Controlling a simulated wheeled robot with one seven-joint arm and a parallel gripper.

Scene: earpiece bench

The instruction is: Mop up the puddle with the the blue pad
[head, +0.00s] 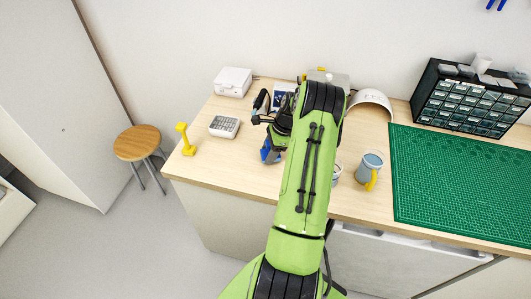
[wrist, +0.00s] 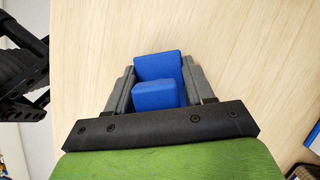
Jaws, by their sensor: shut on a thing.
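The blue pad (wrist: 158,66) has a flat blue face with a smaller blue block on it. My gripper (wrist: 155,88) is shut on that block, with one grey finger on each side. In the head view the blue pad (head: 266,152) shows in part to the left of my arm, low over or on the wooden bench; I cannot tell whether it touches the wood. My gripper (head: 273,147) is largely covered by my own arm there. I see no puddle in either view; my arm hides part of the bench.
A calculator (head: 224,126) and a yellow stand (head: 187,140) are left of the pad. A grey mug (head: 371,164) with a yellow handle stands right of my arm, near a partly hidden jar (head: 336,174). A green mat (head: 460,180) and drawer cabinet (head: 470,100) fill the right.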

